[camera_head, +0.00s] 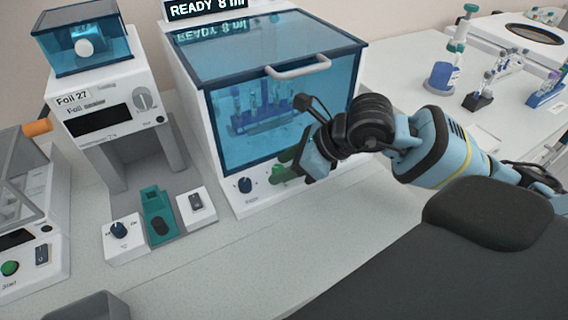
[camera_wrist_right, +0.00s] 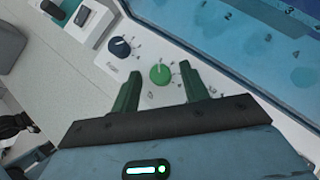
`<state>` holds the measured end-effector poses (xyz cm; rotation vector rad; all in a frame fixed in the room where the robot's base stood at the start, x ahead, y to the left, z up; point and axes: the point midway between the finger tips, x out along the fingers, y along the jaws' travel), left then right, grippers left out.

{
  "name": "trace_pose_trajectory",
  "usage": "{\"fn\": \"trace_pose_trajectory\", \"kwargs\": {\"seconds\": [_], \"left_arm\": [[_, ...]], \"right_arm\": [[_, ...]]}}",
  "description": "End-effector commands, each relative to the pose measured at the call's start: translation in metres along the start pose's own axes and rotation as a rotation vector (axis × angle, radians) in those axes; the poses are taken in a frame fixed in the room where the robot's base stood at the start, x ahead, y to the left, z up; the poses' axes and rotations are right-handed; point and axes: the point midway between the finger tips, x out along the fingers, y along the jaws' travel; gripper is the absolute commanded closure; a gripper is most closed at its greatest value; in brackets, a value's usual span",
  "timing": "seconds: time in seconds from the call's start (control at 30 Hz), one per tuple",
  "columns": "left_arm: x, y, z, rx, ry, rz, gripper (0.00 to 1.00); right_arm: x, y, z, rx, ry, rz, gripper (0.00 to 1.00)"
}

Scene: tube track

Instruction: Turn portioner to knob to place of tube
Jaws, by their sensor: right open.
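The portioner (camera_head: 181,77) is a white machine with a blue see-through lid and a display reading "READY 8 ml". Its front panel holds a dark blue knob (camera_head: 245,185) and a green knob (camera_wrist_right: 160,75) with marks around it. The dark blue knob also shows in the right wrist view (camera_wrist_right: 120,47). My right gripper (camera_head: 285,168) is open at the front panel, its green fingers (camera_wrist_right: 160,71) on either side of the green knob. Contact cannot be told. Tubes in a rack (camera_head: 262,112) show behind the portioner's window, with numbered places. My left gripper is out of view.
A foil machine (camera_head: 97,82) reading "Foil 27" stands left of the portioner, with a teal holder (camera_head: 157,212) and small control boxes below. Another device (camera_head: 22,225) is at the far left. Racks and bottles (camera_head: 441,77) stand on the right table.

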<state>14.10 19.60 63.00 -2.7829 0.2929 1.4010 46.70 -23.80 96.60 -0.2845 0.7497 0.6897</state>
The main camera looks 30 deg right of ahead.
Motion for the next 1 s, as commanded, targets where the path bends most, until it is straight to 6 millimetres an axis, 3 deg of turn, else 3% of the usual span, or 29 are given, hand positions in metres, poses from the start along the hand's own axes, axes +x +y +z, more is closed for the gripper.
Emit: {"fn": "trace_pose_trajectory", "kwargs": {"seconds": [0.37, 0.7, 1.0], "left_arm": [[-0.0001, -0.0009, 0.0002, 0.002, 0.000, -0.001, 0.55], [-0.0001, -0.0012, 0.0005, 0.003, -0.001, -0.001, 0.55], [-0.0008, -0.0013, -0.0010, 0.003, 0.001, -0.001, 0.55]], "right_arm": [[0.0052, -0.0001, -0.0002, -0.001, 0.001, -0.001, 0.57], [0.0050, 0.0000, -0.0001, -0.001, 0.000, -0.001, 1.00], [0.0047, 0.0016, 0.0007, 0.028, -0.002, -0.030, 1.00]]}}
